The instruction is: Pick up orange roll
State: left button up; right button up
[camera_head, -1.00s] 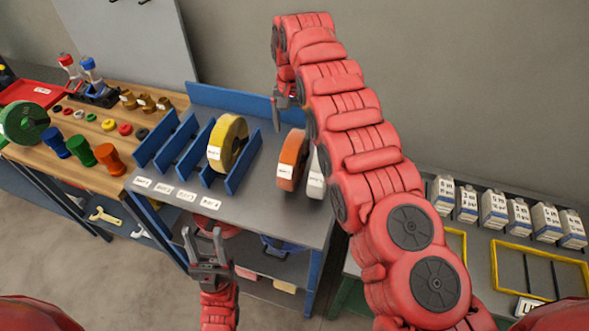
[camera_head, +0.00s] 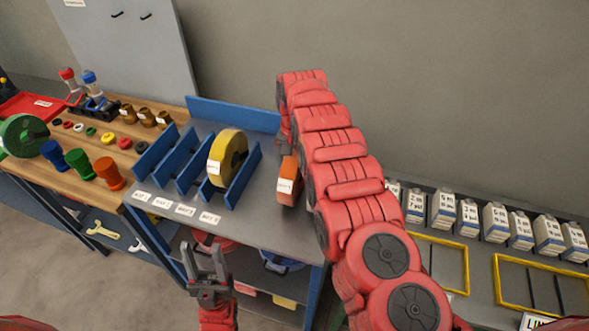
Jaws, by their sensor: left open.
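The orange roll (camera_head: 288,181) stands on its edge on the grey table top, with a white label on its rim. Its right side is hidden behind my right arm. My right arm reaches up and over the table from the lower right, and its far end is just above and behind the roll. The right gripper is hidden behind that arm. My left gripper (camera_head: 204,264) is open and empty, low in front of the table, to the left of and below the orange roll.
A yellow roll (camera_head: 228,160) stands in a blue rack (camera_head: 171,160) left of the orange roll. Labels line the table's front edge. A wooden bench (camera_head: 93,145) with coloured parts is at left. White boxes (camera_head: 495,222) and yellow frames (camera_head: 545,285) lie on the right.

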jog(key=shift+f, duration=0.8)
grip_shut()
jog(key=shift+r, duration=0.1)
